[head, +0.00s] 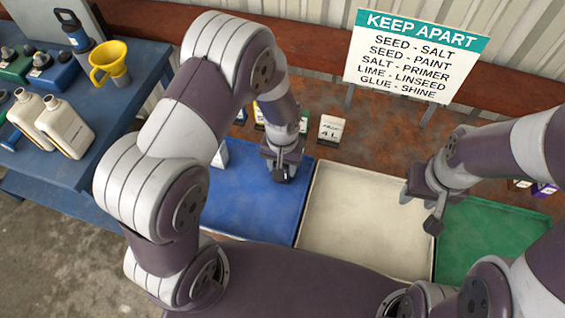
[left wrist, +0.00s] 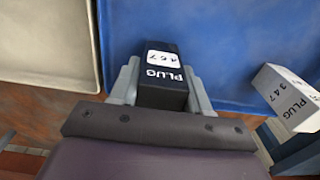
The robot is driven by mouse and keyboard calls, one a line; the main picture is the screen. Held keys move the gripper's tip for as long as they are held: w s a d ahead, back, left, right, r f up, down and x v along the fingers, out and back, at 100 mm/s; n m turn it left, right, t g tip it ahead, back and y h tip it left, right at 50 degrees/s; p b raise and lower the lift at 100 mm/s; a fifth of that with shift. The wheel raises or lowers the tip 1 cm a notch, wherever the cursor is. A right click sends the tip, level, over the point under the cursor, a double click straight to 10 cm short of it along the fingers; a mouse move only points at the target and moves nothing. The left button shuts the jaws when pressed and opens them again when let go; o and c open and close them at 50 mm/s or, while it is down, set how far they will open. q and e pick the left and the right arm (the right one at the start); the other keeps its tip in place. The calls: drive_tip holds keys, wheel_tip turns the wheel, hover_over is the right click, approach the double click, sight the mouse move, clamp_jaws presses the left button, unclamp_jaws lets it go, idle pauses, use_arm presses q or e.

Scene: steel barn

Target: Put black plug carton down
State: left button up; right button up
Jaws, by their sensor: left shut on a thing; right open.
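I cannot tell whether the carton touches the tray. A white carton (left wrist: 288,98) reading PLUG 347 stands near the blue tray's edge in the wrist view. My right gripper (head: 420,207) is open and empty over the cream tray's right edge.
A cream tray (head: 350,225) and a green tray (head: 490,240) lie right of the blue one. Behind are a 4L card (head: 330,130) and a KEEP APART sign (head: 415,55). A blue side table (head: 100,115) at left holds bottles (head: 65,127) and a yellow funnel (head: 110,63).

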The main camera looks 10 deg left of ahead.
use_arm(q)
drive_tip(key=o, duration=1.1)
drive_tip(key=shift+f, duration=0.1)
drive_tip(key=shift+c, duration=0.2)
drive_tip(key=r, duration=0.6)
drive_tip(key=r+b, duration=0.1)
drive_tip(key=r, duration=0.5)
drive_tip(key=shift+s+a+r, duration=0.15)
drive_tip(key=shift+s+a, duration=0.05)
drive_tip(key=s+a+r+t, duration=0.1)
drive_tip(key=s+a, duration=0.6)
drive_tip(key=s, duration=0.1)
drive_tip(key=shift+r, duration=0.15)
